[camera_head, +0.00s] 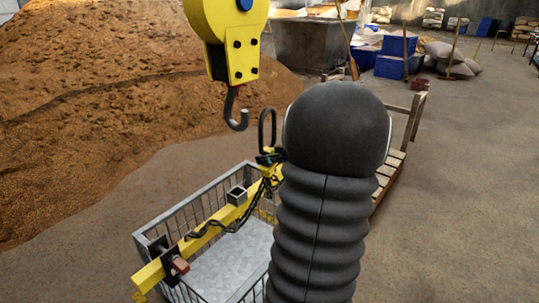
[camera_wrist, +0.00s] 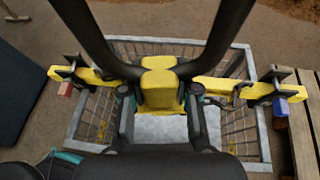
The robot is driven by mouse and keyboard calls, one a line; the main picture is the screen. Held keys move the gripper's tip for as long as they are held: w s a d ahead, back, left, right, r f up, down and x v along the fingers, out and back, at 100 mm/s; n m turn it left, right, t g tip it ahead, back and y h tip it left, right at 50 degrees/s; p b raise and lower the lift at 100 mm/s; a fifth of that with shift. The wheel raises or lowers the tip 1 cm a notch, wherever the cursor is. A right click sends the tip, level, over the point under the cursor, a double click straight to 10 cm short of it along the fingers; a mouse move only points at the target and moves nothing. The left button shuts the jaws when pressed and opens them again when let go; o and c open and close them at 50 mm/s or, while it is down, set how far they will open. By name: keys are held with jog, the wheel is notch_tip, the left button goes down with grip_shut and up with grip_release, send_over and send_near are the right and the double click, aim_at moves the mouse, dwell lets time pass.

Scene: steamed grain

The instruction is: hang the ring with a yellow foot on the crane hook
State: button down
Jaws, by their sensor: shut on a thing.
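The dark ring (camera_head: 267,127) stands upright just right of the crane hook (camera_head: 237,112) in the head view, with a gap between them in the picture. Its upper part runs out of the top of the wrist view. Its yellow foot (camera_wrist: 159,86) sits between my fingers in the wrist view. My gripper (camera_wrist: 160,104) is shut on the foot; in the head view my arm hides most of it. The dark hook hangs from a yellow crane block (camera_head: 227,40) and is not in the wrist view.
A yellow beam (camera_head: 212,216) with chains spans a metal cage (camera_head: 160,227) below. The beam bears a red block (camera_wrist: 65,89) and a blue block (camera_wrist: 281,107). A wooden pallet (camera_wrist: 300,118) stands to the right. A grain heap (camera_head: 90,120) fills the left.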

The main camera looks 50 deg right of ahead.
jog(key=shift+w+r, duration=0.1)
jog(key=shift+w, duration=0.2)
jog(key=shift+w+a, duration=0.1)
jog(key=shift+w, duration=0.95)
jog(key=shift+w, duration=0.35)
jog(key=shift+w+a, duration=0.2)
jog(key=shift+w, duration=1.95)
jog(key=shift+w, duration=0.35)
jog(key=shift+w+a, duration=0.1)
jog(key=shift+w, duration=0.6)
jog(key=shift+w, duration=0.35)
jog(key=shift+w+f+b, duration=0.2)
jog(key=shift+f+b, duration=0.4)
jog(key=shift+f, duration=0.15)
jog(key=shift+w+f, duration=0.1)
jog(key=shift+f, duration=0.25)
